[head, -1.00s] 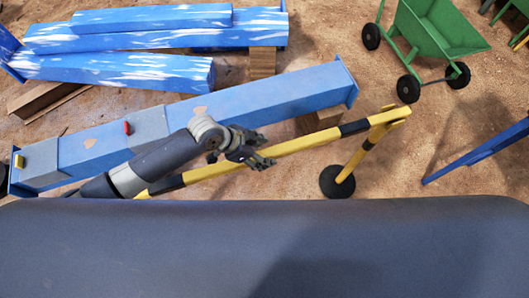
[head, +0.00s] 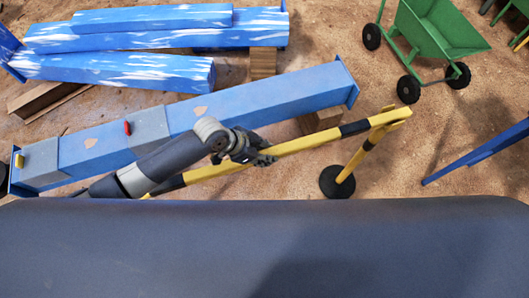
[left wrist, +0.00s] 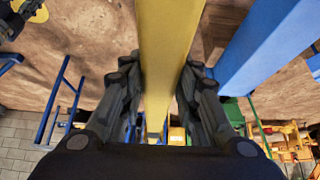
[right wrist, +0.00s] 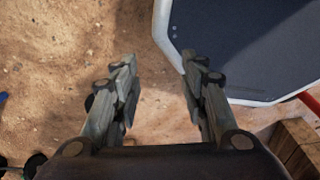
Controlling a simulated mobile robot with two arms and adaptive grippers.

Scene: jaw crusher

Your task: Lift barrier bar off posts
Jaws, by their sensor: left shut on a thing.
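The yellow and black barrier bar (head: 306,142) runs diagonally across the head view. Its right end rests at the top of a yellow post (head: 354,161) with a round black base (head: 337,182). The left end and any other post are hidden by my body. My left gripper (head: 262,157) is at the bar, left of that post. In the left wrist view the bar (left wrist: 165,55) passes between the fingers of my left gripper (left wrist: 162,100), which is shut on it. My right gripper (right wrist: 160,85) is open and empty above sandy ground.
A long blue beam (head: 265,103) lies just behind the bar. More blue beams (head: 120,70) lie at the back left. A green cart (head: 440,30) stands at the back right, and a blue rail (head: 480,150) at the right. Sandy ground is clear between them.

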